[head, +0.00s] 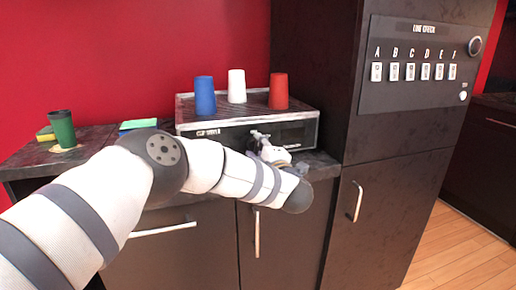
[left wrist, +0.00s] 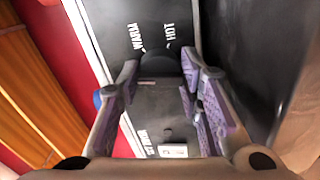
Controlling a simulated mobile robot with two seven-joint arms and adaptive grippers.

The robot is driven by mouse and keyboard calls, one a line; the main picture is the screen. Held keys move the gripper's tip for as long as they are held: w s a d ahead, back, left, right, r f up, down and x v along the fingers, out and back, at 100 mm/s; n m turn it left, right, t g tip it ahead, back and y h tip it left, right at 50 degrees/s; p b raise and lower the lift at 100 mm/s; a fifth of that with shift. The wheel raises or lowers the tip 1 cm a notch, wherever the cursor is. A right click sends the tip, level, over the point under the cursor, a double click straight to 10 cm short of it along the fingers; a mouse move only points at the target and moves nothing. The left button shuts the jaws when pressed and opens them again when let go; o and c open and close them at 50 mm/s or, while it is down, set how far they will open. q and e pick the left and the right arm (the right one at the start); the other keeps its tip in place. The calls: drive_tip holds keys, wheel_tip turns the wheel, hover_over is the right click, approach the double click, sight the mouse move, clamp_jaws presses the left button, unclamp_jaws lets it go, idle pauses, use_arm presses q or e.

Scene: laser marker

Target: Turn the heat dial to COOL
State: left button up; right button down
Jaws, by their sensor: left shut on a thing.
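The heat dial (left wrist: 159,61) is a dark round knob on the dark front panel of a low box-shaped machine (head: 205,130). The printed words WARM (left wrist: 138,37) and HOT (left wrist: 171,33) show beside it in the left wrist view; I see no COOL label. My left gripper (left wrist: 160,72) has its purple-padded fingers on both sides of the dial, shut on it. I cannot tell where the dial points. In the head view my left gripper (head: 257,139) is at the machine's front, and my forearm hides the dial. My right gripper is not in view.
Blue (head: 205,95), white (head: 237,86) and red (head: 278,91) cups stand upside down on the machine. A green cup (head: 62,128) stands on the counter at left. A tall dark cabinet with a switch panel (head: 410,95) rises close on the right.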

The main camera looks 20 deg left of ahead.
use_arm(q)
drive_tip(key=shift+n, duration=1)
drive_tip(key=o, duration=1.2)
drive_tip(key=shift+c, duration=0.2)
drive_tip(key=v, duration=1.2)
